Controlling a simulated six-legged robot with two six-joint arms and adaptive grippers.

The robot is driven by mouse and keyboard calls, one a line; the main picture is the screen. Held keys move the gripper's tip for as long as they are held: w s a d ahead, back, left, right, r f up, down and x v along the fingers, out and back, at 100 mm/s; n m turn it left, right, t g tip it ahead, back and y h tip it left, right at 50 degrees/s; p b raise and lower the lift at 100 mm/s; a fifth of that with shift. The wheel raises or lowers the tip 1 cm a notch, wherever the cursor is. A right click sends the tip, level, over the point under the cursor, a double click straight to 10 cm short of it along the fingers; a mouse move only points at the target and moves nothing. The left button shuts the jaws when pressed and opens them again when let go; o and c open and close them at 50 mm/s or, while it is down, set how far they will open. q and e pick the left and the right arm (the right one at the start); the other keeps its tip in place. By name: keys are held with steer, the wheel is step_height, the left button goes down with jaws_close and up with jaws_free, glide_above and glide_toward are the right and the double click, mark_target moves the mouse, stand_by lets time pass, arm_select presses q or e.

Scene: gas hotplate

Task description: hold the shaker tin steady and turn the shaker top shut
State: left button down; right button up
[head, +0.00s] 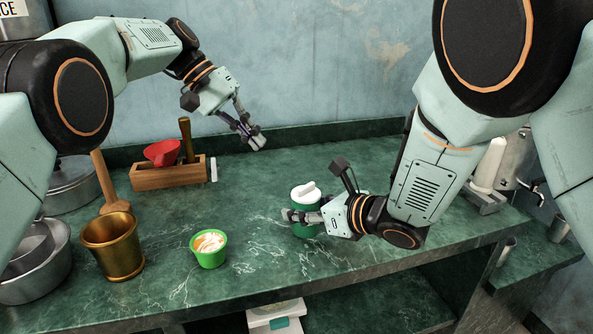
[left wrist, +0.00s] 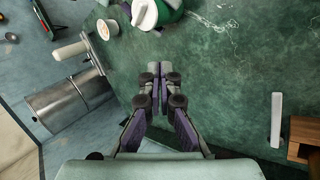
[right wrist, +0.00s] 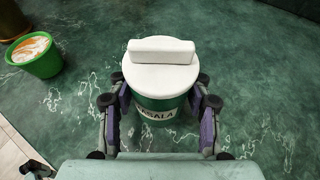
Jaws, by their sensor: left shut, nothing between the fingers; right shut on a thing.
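The shaker tin (head: 305,229) is green and stands upright on the green marbled counter. In the right wrist view its label (right wrist: 158,115) reads "ASALA", partly cut off. The white shaker top (head: 304,195) sits on it with a raised bar across; it also shows in the right wrist view (right wrist: 160,72) and at the top edge of the left wrist view (left wrist: 144,14). My right gripper (head: 306,215) is shut on the tin's body below the top, one finger on each side. My left gripper (head: 254,141) is shut and empty, above the counter, apart from the tin.
A green tub (head: 210,257) with orange-white contents and a brass mortar (head: 112,256) stand left of the tin. A wooden box (head: 160,181) with a red scoop-like item (head: 162,152) is at the back left.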

mark_target(312, 183)
arm_select(q)
steer(key=m, duration=0.3)
steer(key=r+m, duration=0.1)
steer(key=m, duration=0.4)
steer(key=shift+r+m, duration=0.3)
steer(key=shift+r, duration=0.1)
steer(key=s+d+f, duration=0.3)
steer(key=d+f, duration=0.5)
steer(key=shift+d, duration=0.35)
steer(key=shift+r, duration=0.1)
steer(key=shift+s+d, duration=0.2)
steer(key=shift+d, duration=0.45)
